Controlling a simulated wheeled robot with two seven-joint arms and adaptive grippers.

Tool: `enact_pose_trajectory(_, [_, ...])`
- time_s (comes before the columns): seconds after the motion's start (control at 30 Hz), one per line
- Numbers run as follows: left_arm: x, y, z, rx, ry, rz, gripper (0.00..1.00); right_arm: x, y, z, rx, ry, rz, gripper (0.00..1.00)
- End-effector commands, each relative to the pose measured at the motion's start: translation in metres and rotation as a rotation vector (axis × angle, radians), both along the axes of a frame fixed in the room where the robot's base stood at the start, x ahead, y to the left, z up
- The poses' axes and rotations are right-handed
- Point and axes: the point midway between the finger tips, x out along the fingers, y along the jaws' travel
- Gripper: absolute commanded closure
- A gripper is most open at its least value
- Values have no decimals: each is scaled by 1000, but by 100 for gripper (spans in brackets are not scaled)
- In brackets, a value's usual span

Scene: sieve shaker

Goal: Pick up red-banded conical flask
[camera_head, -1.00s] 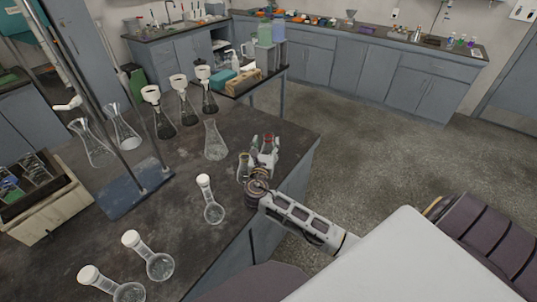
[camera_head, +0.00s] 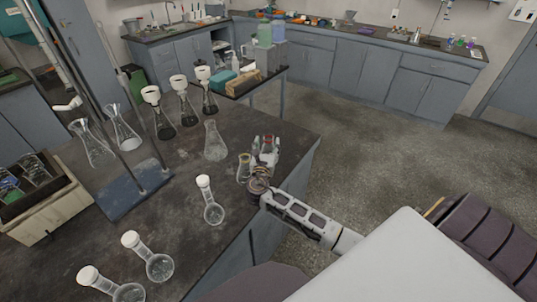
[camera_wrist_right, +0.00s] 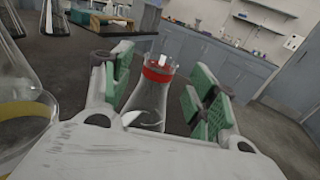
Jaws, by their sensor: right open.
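The red-banded conical flask (camera_wrist_right: 150,98) is clear glass and stands upright between the green finger pads of my right gripper (camera_wrist_right: 160,84) in the right wrist view. Gaps show on both sides of its neck. In the head view the flask's red band (camera_head: 268,139) shows at the bench's right edge, with the body mostly hidden by my right gripper (camera_head: 265,151). The right gripper is open around the flask. My left gripper is not in view.
A yellow-banded flask (camera_head: 244,168) stands close to the left of the right gripper; it also shows in the right wrist view (camera_wrist_right: 22,118). A larger clear flask (camera_head: 214,142) and a white-stoppered flask (camera_head: 213,212) stand farther left. Floor lies past the bench edge.

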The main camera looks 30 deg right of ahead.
Motion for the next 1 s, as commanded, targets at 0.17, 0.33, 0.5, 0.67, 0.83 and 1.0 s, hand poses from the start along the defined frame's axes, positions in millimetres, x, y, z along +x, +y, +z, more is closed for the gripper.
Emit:
enact_pose_trajectory(0.17, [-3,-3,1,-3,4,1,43,18,-16,1,0,-1,-2,41])
enact_pose_trajectory(0.33, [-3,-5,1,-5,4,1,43,31,-26,1,-1,-1,0,41])
enact_pose_trajectory(0.5, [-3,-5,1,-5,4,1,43,35,-30,0,-1,1,0,41])
enact_pose_trajectory(0.67, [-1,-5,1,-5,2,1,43,35,-29,0,0,0,0,41])
enact_pose_trajectory(0.83, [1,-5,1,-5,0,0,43,35,-29,0,0,0,0,41])
enact_pose_trajectory(1.0, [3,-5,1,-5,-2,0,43,35,-29,0,0,0,1,52])
